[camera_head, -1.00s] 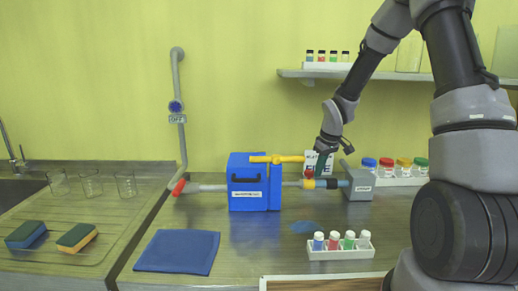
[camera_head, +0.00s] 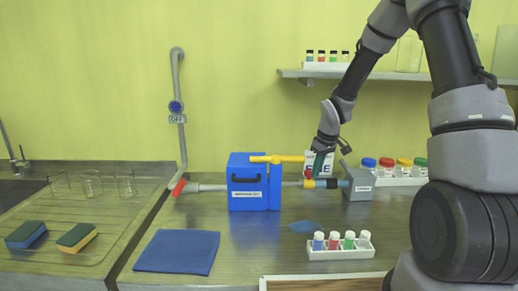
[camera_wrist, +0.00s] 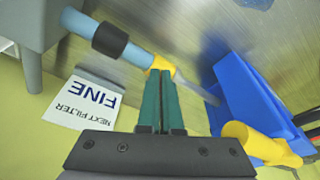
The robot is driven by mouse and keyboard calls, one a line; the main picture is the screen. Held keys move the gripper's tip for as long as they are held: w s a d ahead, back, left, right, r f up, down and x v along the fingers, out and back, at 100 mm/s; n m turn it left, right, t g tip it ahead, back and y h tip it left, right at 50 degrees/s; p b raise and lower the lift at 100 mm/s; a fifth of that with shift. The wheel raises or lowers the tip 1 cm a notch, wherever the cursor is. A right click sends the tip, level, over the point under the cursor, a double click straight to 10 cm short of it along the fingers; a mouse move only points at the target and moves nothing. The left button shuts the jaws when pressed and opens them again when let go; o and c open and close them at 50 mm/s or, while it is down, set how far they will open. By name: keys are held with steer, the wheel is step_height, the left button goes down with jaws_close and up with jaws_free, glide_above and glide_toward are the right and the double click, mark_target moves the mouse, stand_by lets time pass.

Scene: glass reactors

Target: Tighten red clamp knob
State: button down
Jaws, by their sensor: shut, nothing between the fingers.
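The red clamp knob (camera_head: 308,173) shows as a small red spot on the pipe's yellow fitting (camera_head: 309,184), right of the blue box. My gripper (camera_head: 315,176) is just right of the knob, pointing down at the pipe; contact cannot be told. In the wrist view my gripper's teal fingers (camera_wrist: 159,82) are closed together, with nothing between them. Their tips end at the yellow fitting (camera_wrist: 160,63) on the pipe. The red knob does not show in the wrist view and may be hidden behind the fingers.
The blue box (camera_head: 248,185) with a yellow handle (camera_head: 277,159) stands left. A grey block (camera_head: 359,184) ends the pipe at right. A card reading FINE (camera_wrist: 85,101) is behind. A vial rack (camera_head: 341,252) stands in front, beside a blue cloth (camera_head: 178,251).

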steer(key=shift+s+a, duration=0.1)
steer(key=shift+a, duration=0.2)
steer(key=w+v, duration=0.1)
steer(key=v, duration=0.4)
steer(key=shift+s+r, duration=0.4)
steer(key=shift+r, duration=0.15)
steer(key=shift+a, duration=0.1)
steer(key=s+d+r+m+t, duration=0.2)
steer(key=s+r+m, duration=0.3)
steer(key=s+r, duration=0.7)
steer(key=s+d+r+m+t, duration=0.2)
steer(key=s+r+m, duration=0.3)
steer(key=s+r, duration=0.7)
steer(key=shift+s+d+t+y, duration=0.3)
steer(key=shift+s+d+y, duration=0.1)
steer(key=shift+s, duration=0.85)
